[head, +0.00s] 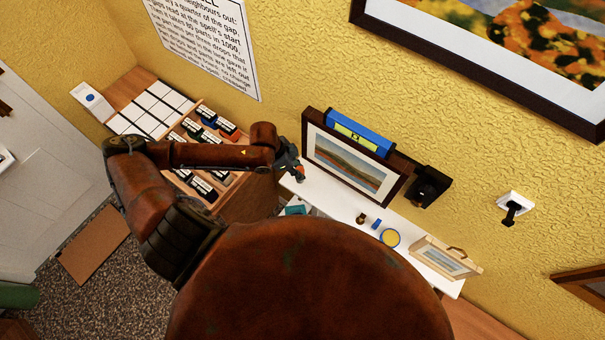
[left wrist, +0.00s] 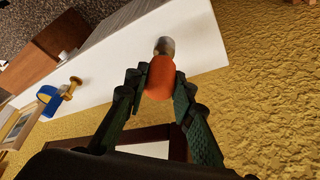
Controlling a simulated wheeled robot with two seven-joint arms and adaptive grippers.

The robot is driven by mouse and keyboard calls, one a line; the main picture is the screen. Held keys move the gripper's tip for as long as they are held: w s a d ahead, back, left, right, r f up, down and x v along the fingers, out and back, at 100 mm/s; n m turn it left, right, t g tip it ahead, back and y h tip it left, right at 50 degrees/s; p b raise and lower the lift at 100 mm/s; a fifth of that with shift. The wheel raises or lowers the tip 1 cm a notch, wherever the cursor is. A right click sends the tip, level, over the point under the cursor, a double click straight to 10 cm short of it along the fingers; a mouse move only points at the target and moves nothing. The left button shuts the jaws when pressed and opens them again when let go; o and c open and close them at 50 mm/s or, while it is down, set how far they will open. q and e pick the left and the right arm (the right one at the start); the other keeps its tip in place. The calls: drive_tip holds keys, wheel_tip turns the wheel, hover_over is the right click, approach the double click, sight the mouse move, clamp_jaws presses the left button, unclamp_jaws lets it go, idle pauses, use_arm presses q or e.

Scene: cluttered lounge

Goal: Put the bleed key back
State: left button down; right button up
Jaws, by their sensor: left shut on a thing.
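My left gripper (head: 291,168) reaches in from the left and is above the left end of the white shelf (head: 325,194), beside a framed landscape. In the left wrist view its fingers (left wrist: 160,82) are shut around a rounded orange handle with a pale metal end (left wrist: 164,46), which looks like the bleed key (left wrist: 160,76). The metal end points away from the gripper, over the white surface. In the head view only a small orange part (head: 300,174) of it shows at the fingertips. I cannot tell its height above the shelf. My right gripper is out of view.
The framed landscape (head: 347,166), with a blue and yellow-green level-like object (head: 358,137) on top, stands against the wall. Small brass (head: 361,218) and blue (head: 377,224) items, a yellow disc (head: 390,238) and a small picture (head: 445,258) stand further right. A black fixture (head: 430,186) is on the wall.

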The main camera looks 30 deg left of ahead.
use_arm(q)
drive_tip(key=shift+w+d+f, duration=0.25)
drive_tip(key=shift+w+f, duration=0.1)
drive_tip(key=shift+f, duration=0.15)
drive_tip(key=p+x, duration=0.1)
drive_tip(key=x, duration=0.1)
drive_tip(key=shift+f+p, duration=0.3)
drive_tip(key=shift+f, duration=0.1)
drive_tip(key=shift+a+f, duration=0.1)
drive_tip(key=shift+f, duration=0.25)
drive_tip(key=shift+s+f, duration=0.1)
drive_tip(key=c, duration=2)
unclamp_jaws()
drive_tip(key=o, duration=0.3)
drive_tip(key=shift+o, duration=0.2)
